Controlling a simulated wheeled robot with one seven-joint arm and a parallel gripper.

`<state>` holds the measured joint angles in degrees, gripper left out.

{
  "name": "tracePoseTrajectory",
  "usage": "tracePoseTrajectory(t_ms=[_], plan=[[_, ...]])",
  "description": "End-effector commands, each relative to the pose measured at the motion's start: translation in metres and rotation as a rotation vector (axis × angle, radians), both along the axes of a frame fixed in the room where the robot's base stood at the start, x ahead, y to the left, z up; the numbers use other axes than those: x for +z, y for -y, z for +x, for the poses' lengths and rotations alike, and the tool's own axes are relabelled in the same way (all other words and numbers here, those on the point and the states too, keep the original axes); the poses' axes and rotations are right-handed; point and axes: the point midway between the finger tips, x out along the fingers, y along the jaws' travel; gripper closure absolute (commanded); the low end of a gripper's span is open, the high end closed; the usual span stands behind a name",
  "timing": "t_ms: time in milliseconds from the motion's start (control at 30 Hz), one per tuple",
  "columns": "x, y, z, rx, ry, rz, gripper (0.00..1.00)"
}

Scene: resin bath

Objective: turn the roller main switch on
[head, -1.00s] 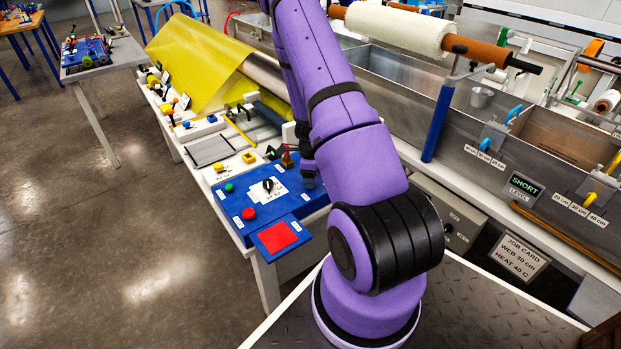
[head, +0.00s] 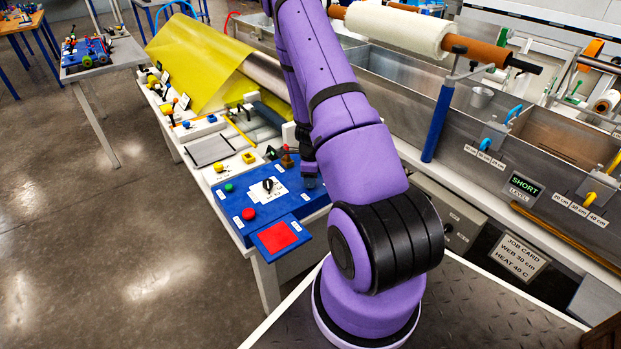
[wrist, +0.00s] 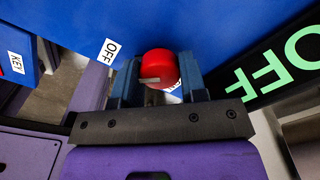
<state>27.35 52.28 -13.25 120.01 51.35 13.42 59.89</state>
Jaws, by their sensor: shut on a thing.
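In the wrist view a red knob (wrist: 158,68) sits between the two blue fingers of my gripper (wrist: 160,84), at the face of a blue panel (wrist: 215,25). The gripper is shut on this knob. A white OFF label (wrist: 110,50) is beside it on the left, and a black display (wrist: 290,65) with green OFF letters is at the right. In the head view my gripper (head: 310,180) is at the right end of the blue control panel (head: 290,207); my arm hides the knob there.
The blue panel bears a black rotary handle (head: 267,184), a green button (head: 229,188) and a red button (head: 248,213). A red square pad (head: 277,237) is at its front. A brown-handled part (head: 287,160) stands close left of my gripper. Steel tanks (head: 480,120) are at the right.

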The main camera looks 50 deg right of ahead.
Motion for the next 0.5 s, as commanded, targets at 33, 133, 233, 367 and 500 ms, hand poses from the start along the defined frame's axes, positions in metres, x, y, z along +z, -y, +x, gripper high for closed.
tracePoseTrajectory(t_ms=[33, 133, 233, 367, 500], plan=[[0.0003, 0.0, 0.0004, 0.019, 0.001, 0.001, 0.85], [0.0003, -0.0001, 0.0004, 0.075, 0.001, 0.001, 0.85], [0.0004, 0.0003, 0.0003, 0.149, 0.001, 0.0, 0.85], [0.0004, 0.0004, 0.0004, 0.263, 0.001, 0.0, 0.85], [0.0006, 0.0003, 0.0004, 0.397, 0.001, 0.0, 0.85]])
